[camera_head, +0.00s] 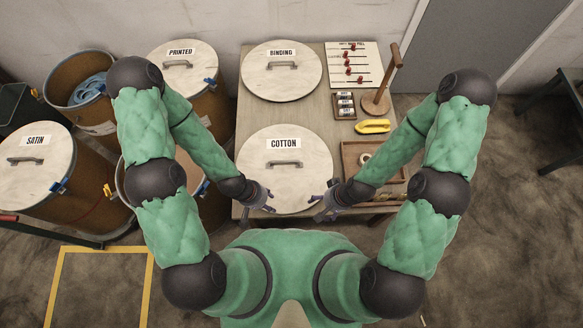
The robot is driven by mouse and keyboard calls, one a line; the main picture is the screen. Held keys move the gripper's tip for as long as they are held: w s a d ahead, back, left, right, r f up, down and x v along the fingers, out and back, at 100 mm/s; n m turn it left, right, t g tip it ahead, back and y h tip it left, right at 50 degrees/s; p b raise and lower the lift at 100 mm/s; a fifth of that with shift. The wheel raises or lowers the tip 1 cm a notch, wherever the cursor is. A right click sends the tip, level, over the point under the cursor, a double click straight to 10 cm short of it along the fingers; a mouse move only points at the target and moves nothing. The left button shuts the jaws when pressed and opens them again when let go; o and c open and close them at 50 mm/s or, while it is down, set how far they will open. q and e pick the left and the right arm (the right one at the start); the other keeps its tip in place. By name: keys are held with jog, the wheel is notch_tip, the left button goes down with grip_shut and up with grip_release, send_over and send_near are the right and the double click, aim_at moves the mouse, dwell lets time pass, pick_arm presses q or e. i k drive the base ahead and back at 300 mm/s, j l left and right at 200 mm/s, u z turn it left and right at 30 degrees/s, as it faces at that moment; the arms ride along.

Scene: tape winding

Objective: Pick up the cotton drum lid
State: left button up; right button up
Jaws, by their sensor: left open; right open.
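The cotton drum lid (284,148) is a round pale lid lying flat on the front of the table. It has a label reading COTTON and a grey bar handle (285,164) across its middle. My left gripper (268,202) is open at the lid's lower left, over or beside its edge. My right gripper (318,207) is open at the lid's lower right, near its edge. Both grippers are empty and apart from the handle. I cannot tell their height above the lid.
The BINDING lid (281,84) lies behind on the table (235,125). To the right are a peg board (354,81), a wooden stand (377,102), a yellow item (373,126) and a wooden tray (350,158). Drums with PRINTED (181,77) and SATIN (35,175) lids stand left.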

aim_at(284, 165)
jog(key=k+z, duration=0.2)
jog(key=z, duration=0.25)
jog(key=k+l+z, duration=0.1)
jog(key=k+z, duration=0.15)
jog(key=z, duration=0.2)
